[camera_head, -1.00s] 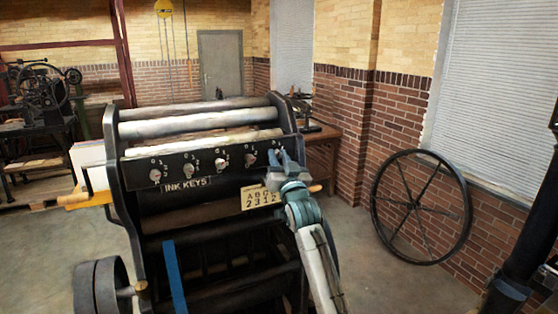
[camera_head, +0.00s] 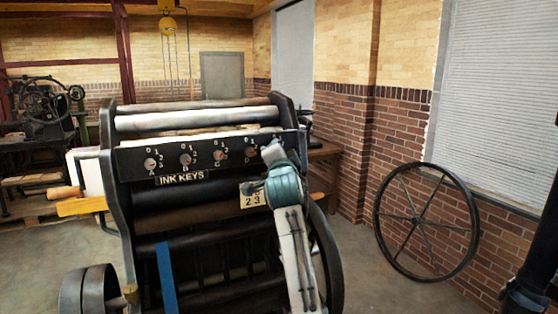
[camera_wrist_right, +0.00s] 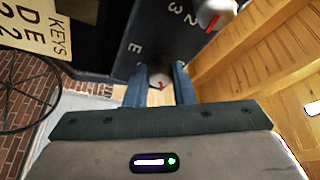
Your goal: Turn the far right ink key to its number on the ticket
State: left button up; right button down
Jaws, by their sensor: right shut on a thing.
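The far right ink key (camera_wrist_right: 158,77), beside a letter E, sits between the two fingers of my right gripper (camera_wrist_right: 159,86) in the right wrist view. The gripper is shut on this key. The cream ticket (camera_head: 249,196) hangs below the key row, partly hidden by my wrist. My left gripper is not in view.
Several other ink keys with red marks, such as key A (camera_head: 150,163) and key C (camera_head: 219,156), line the black panel (camera_head: 126,163) to the left. A large spoked wheel (camera_head: 417,220) leans at the brick wall. The floor between press and wall is clear.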

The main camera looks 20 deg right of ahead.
jog(key=shift+r+m+g, duration=0.1)
jog(key=shift+m+g, duration=0.45)
jog(key=shift+m, duration=0.85)
jog(key=shift+m+g, duration=0.55)
jog(key=shift+m, duration=0.85)
jog(key=c, duration=1.2)
grip_release()
jog(key=shift+c, duration=0.2)
jog(key=b+v, duration=0.4)
jog(key=v, duration=0.6)
jog(key=shift+s, duration=0.35)
